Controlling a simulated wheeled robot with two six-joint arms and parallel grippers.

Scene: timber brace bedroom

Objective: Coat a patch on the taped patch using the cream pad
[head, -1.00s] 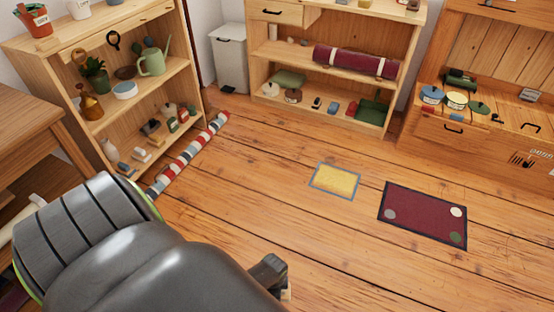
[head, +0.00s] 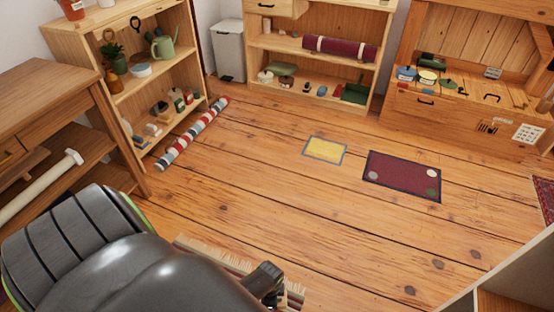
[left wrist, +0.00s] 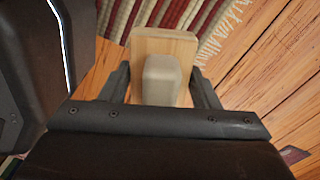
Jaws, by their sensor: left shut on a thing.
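The taped patch (head: 325,150) is a yellow rectangle with a blue tape border on the wooden floor, left of a dark red mat. My left gripper (head: 276,290) is at the bottom of the head view, well in front of the patch. In the left wrist view my left gripper (left wrist: 160,95) is shut on a pad with a pale wooden block (left wrist: 180,45) and a greyish-cream grip (left wrist: 161,80). The pad's underside is hidden. My right gripper is not in view.
The dark red mat (head: 400,176) bears several round spots. A fringed striped rug (head: 215,254) lies under my left arm. A striped roll (head: 193,133) lies by the left shelf (head: 150,95). A wooden desk (head: 60,95) stands left, a pale panel (head: 510,268) lower right. The middle floor is open.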

